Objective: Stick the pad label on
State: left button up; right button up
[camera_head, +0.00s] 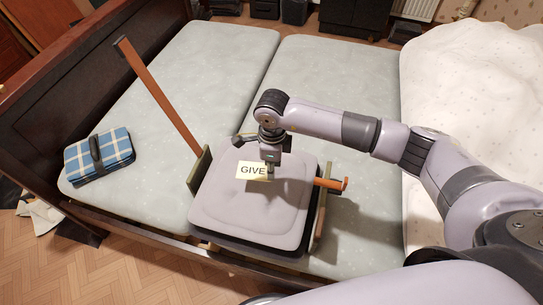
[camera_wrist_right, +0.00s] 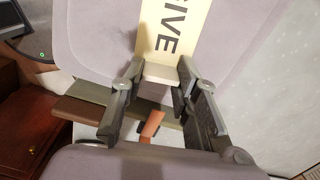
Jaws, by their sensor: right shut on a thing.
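The label (camera_head: 252,171) is a pale yellow card reading "GIVE". My right gripper (camera_head: 271,173) is shut on its right end in the head view. The label lies over the grey cushioned pad (camera_head: 220,210), which rests on the bed. I cannot tell whether the label touches the pad. In the right wrist view the label (camera_wrist_right: 165,30) extends from between the fingers of my right gripper (camera_wrist_right: 158,76), with the pad (camera_wrist_right: 95,30) behind it. My left gripper is not in view.
A long brown bar (camera_head: 155,95) rises beside the pad, with a green block (camera_head: 200,168) at its foot. An orange piece (camera_head: 331,184) sticks out right of the pad. A blue checked bundle (camera_head: 99,156) lies at left. The mattress (camera_head: 335,80) behind is clear.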

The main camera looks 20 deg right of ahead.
aim_at(271, 187)
jog(key=shift+s+a+f+m+p, duration=0.15)
jog(key=shift+m+p, duration=0.2)
jog(key=shift+m, duration=0.55)
pick_arm(q)
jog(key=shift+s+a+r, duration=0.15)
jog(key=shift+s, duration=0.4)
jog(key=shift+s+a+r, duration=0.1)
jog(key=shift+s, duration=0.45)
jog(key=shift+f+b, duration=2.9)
jog(key=shift+b, duration=0.05)
pick_arm(e)
jog(key=shift+f, duration=3.1)
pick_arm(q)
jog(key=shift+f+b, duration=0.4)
pick_arm(e)
jog(key=shift+f, duration=0.45)
jog(key=o, duration=0.7)
jog(key=shift+o, duration=0.3)
